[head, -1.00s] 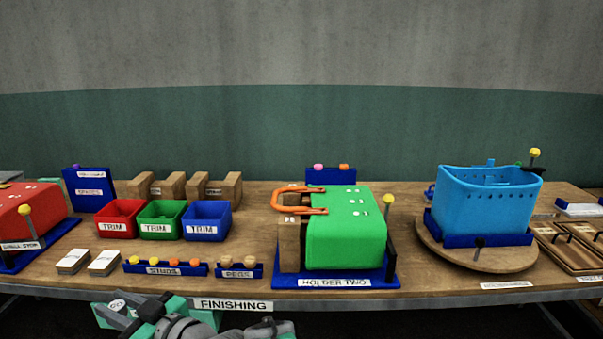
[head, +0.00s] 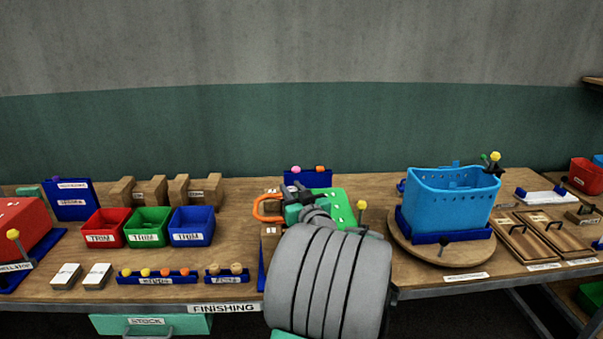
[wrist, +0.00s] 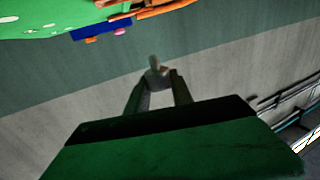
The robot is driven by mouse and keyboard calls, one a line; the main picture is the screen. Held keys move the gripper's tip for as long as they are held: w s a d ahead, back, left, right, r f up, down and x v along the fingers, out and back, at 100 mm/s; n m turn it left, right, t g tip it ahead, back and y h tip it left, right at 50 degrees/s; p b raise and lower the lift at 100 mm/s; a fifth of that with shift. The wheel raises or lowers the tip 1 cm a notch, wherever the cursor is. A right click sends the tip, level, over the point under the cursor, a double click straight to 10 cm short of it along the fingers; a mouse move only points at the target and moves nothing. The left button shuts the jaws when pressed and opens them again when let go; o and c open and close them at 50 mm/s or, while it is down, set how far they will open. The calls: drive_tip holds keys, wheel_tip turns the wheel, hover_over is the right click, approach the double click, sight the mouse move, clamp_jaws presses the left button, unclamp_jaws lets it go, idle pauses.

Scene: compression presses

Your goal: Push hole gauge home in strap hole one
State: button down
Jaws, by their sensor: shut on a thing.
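In the head view my gripper (head: 298,195) is over the back left part of the green bag (head: 340,198), near its orange handle (head: 268,208). My arm hides much of the bag and its holder. In the wrist view my gripper (wrist: 158,82) is shut on a small pale grey piece, the hole gauge (wrist: 154,62); its details are blurred. The green bag (wrist: 40,18) shows upside down at the top left, with pale round holes, and the gauge tip appears apart from it. Which hole is strap hole one I cannot tell.
A blue stand (head: 300,180) with pink and orange knobs is behind the bag. A yellow-knobbed lever (head: 362,207) rises at its right. A blue tub (head: 450,205) stands on a round board. Red, green and blue trim bins (head: 192,222) are at left.

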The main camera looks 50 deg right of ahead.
drive_tip(key=shift+s+d+r+m+h, duration=0.2)
drive_tip(key=shift+s+d, duration=0.2)
drive_tip(key=shift+d, duration=0.2)
drive_tip(key=shift+s+d+r+m+h, duration=0.1)
drive_tip(key=shift+s+d+h, duration=0.1)
drive_tip(key=shift+s+d, duration=0.25)
drive_tip(key=shift+f+b, duration=0.25)
drive_tip(key=shift+b, duration=0.4)
wheel_tip(320, 180, down, 5)
drive_tip(key=b, duration=0.6)
drive_tip(key=shift+f, duration=0.2)
drive_tip(key=shift+b, duration=1.5)
drive_tip(key=shift+f+b, duration=1.5)
drive_tip(key=shift+b, duration=0.55)
drive_tip(key=c, duration=1)
unclamp_jaws()
drive_tip(key=shift+c, duration=0.2)
